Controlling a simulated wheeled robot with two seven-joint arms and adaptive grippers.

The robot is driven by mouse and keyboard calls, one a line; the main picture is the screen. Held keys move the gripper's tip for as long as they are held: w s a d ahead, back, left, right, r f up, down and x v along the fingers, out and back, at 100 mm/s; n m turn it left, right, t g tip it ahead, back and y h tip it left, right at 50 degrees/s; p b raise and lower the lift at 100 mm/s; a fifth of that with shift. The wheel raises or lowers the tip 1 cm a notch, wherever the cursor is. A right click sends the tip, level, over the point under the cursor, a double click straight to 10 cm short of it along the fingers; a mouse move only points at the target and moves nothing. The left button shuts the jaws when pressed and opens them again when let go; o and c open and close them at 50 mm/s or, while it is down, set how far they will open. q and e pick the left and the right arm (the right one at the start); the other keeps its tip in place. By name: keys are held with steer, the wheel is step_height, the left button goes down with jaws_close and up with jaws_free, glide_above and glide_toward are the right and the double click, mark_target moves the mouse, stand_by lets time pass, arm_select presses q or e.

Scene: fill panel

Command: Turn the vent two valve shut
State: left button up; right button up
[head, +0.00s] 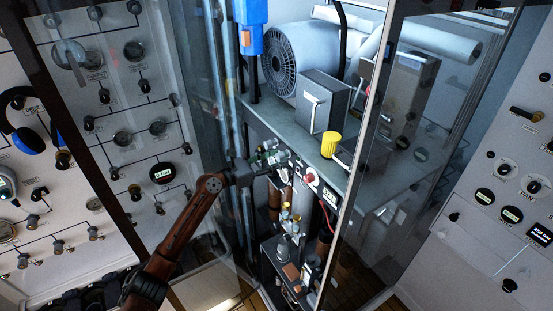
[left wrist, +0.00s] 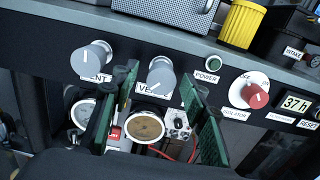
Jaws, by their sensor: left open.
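In the left wrist view two grey round knobs sit on the dark front strip of a bench. The left knob (left wrist: 92,58) has a label reading "ENT", partly cut off. The second knob (left wrist: 161,74) has a label starting "VE", the rest hidden by a finger; it carries a pointer line. My left gripper (left wrist: 163,82) is open, its green fingers on either side of and below this second knob; I cannot tell whether they touch it. In the head view my left gripper (head: 272,157) is at the bench front and covers the knobs. My right gripper is out of view.
Right of the knobs are a green POWER button (left wrist: 214,63), a red isolator knob (left wrist: 255,95) and a "37 h" display (left wrist: 295,103). A yellow cylinder (head: 329,145) stands on the bench. Glass panels (head: 375,190) flank the opening. Gauges and a red wire lie below.

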arm_select(q)
jaws_close()
stand_by(0.4)
